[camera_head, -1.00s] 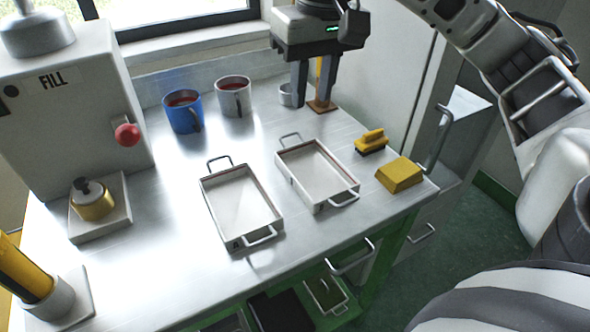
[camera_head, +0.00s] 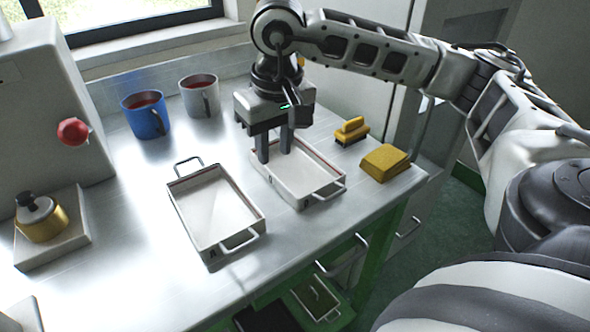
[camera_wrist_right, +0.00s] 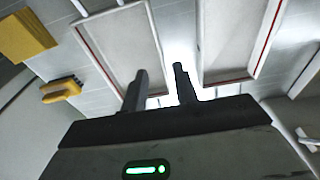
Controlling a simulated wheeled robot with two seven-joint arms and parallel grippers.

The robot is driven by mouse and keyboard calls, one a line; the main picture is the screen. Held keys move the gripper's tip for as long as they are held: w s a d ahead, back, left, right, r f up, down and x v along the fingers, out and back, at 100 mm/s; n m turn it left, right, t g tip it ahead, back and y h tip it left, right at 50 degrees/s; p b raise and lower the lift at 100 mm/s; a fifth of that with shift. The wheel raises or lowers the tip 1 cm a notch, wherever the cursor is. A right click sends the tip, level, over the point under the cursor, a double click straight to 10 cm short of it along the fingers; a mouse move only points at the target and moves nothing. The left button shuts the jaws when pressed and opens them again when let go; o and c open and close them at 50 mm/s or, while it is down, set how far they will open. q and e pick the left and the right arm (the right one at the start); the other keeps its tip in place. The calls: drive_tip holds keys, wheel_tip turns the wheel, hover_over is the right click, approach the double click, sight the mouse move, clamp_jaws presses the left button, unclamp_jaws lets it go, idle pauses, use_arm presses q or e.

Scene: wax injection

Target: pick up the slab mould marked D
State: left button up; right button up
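Two white slab moulds with wire handles lie on the metal bench. The left mould (camera_head: 212,253) has a letter on its near end that looks like A; it also shows in the wrist view (camera_wrist_right: 232,40). The right mould (camera_head: 318,180) has small marks on its sides that I cannot read; it also shows in the wrist view (camera_wrist_right: 118,40). My right gripper (camera_head: 274,156) is open and empty over the far left part of the right mould, hiding its far handle. In the wrist view its fingers (camera_wrist_right: 160,92) stand apart. My left gripper is out of view.
A yellow brush (camera_head: 350,131) and a yellow block (camera_head: 384,163) stand right of the right mould. A blue mug (camera_head: 146,116) and a grey mug (camera_head: 200,97) stand at the back. Another tray (camera_head: 316,298) sits on the shelf below. A machine with a red knob (camera_head: 73,131) stands left.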

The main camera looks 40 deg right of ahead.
sight(271, 172)
drive_tip(key=f, duration=0.2)
drive_tip(key=w+f, duration=0.1)
drive_tip(key=f, duration=0.2)
drive_tip(key=shift+w+f, duration=0.15)
drive_tip(key=shift+f, duration=0.1)
drive_tip(key=shift+c, duration=0.3)
clamp_jaws()
